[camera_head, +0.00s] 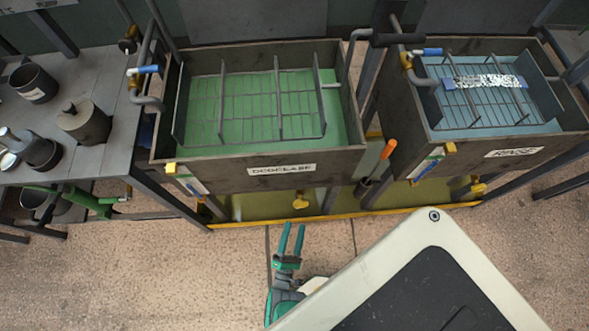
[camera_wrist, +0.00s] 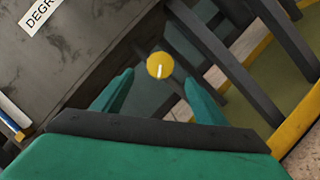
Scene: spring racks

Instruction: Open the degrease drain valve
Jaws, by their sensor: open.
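The degrease tank (camera_head: 235,175) is a dark metal box with green liquid and a "DEGREASE" label; its front wall also shows in the wrist view (camera_wrist: 75,60). A yellow valve handle (camera_head: 300,201) sits below the tank's front, which I take for the drain valve. In the wrist view the yellow round handle (camera_wrist: 160,66) is ahead, between and beyond my fingertips, with a pale mark on its face. My gripper (camera_head: 291,238) is open and empty, with teal fingers pointing at the handle. It is apart from the handle. The pipe behind the handle is hidden.
The rinse tank (camera_head: 490,135) stands right with blue liquid and its own yellow valve (camera_head: 478,188). An orange-handled tool (camera_head: 388,149) is between the tanks. Dark frame legs (camera_wrist: 215,50) flank the handle. A yellow-edged tray (camera_head: 250,223) lies below. A side table (camera_head: 110,115) stands left.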

